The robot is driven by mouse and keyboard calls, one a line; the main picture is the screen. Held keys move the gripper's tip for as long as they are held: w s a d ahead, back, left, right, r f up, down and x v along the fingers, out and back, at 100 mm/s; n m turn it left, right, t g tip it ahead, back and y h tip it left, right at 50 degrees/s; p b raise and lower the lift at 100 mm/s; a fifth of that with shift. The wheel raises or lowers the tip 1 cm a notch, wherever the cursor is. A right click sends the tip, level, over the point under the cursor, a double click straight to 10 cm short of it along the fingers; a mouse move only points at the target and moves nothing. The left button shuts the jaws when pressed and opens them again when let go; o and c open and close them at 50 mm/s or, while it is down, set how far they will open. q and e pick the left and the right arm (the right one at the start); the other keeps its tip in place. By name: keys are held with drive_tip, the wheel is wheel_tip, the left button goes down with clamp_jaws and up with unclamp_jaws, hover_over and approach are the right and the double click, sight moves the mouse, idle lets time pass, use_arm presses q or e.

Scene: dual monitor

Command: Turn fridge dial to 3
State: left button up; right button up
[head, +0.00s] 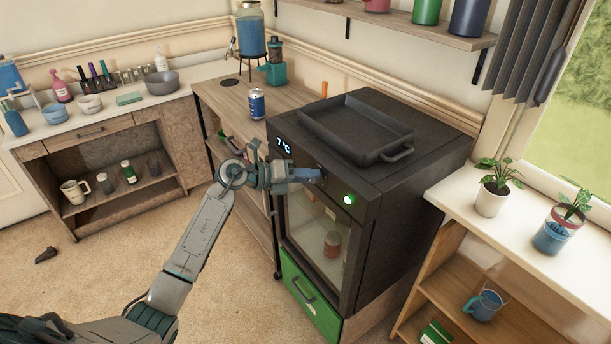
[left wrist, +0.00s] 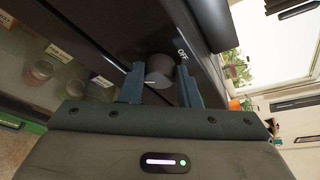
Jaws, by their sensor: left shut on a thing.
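The black fridge (head: 400,195) stands at the centre right of the head view, with a glass door and a lit display (head: 284,147) that seems to read 7°C. A green light (head: 348,199) glows at the right of its front panel. My left gripper (head: 318,175) reaches the panel between display and light and hides the dial in the head view. In the left wrist view the round dark grey dial (left wrist: 159,70) sits between the two fingers of my left gripper (left wrist: 160,82), which are shut on it. An OFF label (left wrist: 183,54) shows beside it. My right gripper is not in view.
A black tray (head: 358,128) lies on top of the fridge. A green drawer (head: 311,300) is below the door. A can (head: 257,103) stands on the wooden counter to the left. Potted plants (head: 492,202) stand on the white shelf top at right.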

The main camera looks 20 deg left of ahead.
use_arm(q)
drive_tip(key=shift+m, duration=0.3)
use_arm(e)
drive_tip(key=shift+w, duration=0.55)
use_arm(q)
drive_tip(key=shift+f, duration=0.1)
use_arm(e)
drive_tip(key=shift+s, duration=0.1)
use_arm(q)
drive_tip(key=o, duration=0.9)
drive_tip(key=shift+o, duration=0.3)
drive_tip(key=b+v, duration=0.2)
drive_tip(key=v, duration=0.9)
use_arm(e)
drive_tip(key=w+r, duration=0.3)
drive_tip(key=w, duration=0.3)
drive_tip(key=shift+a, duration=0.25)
